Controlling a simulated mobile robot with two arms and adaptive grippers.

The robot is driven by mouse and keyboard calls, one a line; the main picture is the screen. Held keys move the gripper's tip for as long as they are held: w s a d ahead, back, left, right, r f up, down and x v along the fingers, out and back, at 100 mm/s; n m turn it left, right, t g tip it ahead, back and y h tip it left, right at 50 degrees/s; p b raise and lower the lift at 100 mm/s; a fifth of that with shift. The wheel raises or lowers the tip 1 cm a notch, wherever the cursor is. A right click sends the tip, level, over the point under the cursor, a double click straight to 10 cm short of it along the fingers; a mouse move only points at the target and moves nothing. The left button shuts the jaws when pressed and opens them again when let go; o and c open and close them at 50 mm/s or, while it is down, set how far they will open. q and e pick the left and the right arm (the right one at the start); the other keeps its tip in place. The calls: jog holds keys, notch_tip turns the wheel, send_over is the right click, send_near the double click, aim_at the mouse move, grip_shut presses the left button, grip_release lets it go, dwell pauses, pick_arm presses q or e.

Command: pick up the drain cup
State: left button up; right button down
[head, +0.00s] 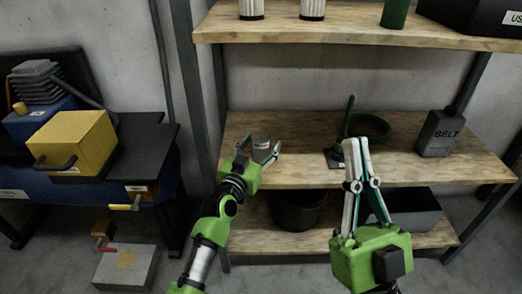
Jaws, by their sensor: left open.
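A small grey cup-like thing with a pale label, which looks like the drain cup (261,141), stands on the middle wooden shelf, left of its centre. My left gripper (260,150) reaches up to it from the lower left. Its fingers are open, one on each side of the cup as seen from here; I cannot tell whether they touch it. The cup's lower part is partly hidden by the gripper. My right gripper (355,146) points up in front of the shelf, its fingertips together and seemingly empty.
On the middle shelf (460,165), a dark green ring-shaped thing (368,128) lies behind my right gripper, and a grey BELT container (440,134) stands at right. A dark bucket (297,212) is below. A yellow box (75,143) sits on the left bench.

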pick_arm(q)
jog(key=c, duration=1.2)
jog(key=shift+r, duration=0.1)
